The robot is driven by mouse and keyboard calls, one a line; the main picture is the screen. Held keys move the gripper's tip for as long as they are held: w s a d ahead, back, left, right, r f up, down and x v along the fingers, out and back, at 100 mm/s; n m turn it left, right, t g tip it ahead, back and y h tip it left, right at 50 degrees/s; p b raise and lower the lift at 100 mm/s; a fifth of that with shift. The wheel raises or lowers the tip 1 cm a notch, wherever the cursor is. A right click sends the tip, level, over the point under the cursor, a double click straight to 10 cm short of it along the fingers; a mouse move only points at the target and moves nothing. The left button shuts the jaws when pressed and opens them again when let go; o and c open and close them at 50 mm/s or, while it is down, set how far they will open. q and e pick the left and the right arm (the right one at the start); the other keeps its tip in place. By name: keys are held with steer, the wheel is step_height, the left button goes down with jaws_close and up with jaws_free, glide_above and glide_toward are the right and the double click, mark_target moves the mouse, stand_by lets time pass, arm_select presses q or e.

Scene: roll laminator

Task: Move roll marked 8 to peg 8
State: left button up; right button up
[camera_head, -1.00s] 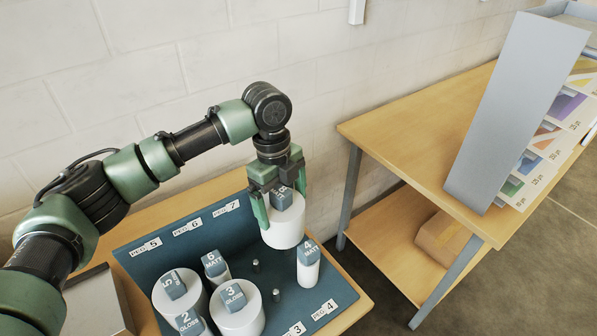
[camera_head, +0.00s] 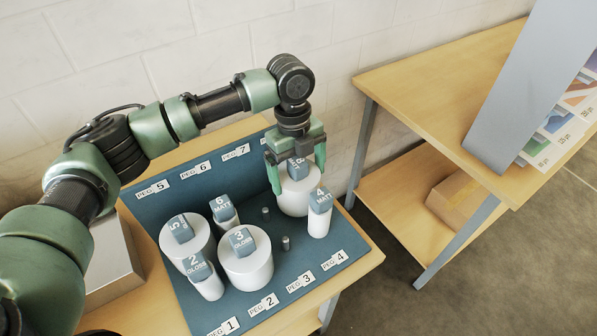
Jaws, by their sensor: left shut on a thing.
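The roll marked 8 (camera_head: 296,197) is a wide white roll with a blue-grey tag block on top, at the back right of the blue peg board (camera_head: 190,302). My left gripper (camera_head: 296,178) points down and is shut on this roll, one finger on each side. I cannot tell whether the roll touches the board or hangs just above it. Peg 8 and its label are hidden behind the roll and gripper. The PEG 7 label (camera_head: 236,152) shows just left of the gripper. My right gripper is not in view.
The narrow roll marked 4 (camera_head: 319,222) stands close in front of roll 8. Rolls 5 (camera_head: 186,244), 6 (camera_head: 226,218), 2 (camera_head: 207,283) and 3 (camera_head: 246,268) stand to the left. Two bare pegs, a rear one (camera_head: 265,210) and a front one (camera_head: 286,243), lie between.

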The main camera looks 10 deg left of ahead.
mark_target(299, 163)
arm_select(q)
steer(key=shift+f, duration=0.35)
stand_by(0.3)
steer(key=shift+f, duration=0.1)
steer(key=o, duration=1.7)
steer(key=shift+f, duration=0.1)
steer(key=shift+o, duration=0.2)
step_height(299, 163, up, 6)
steer(key=p, duration=0.7)
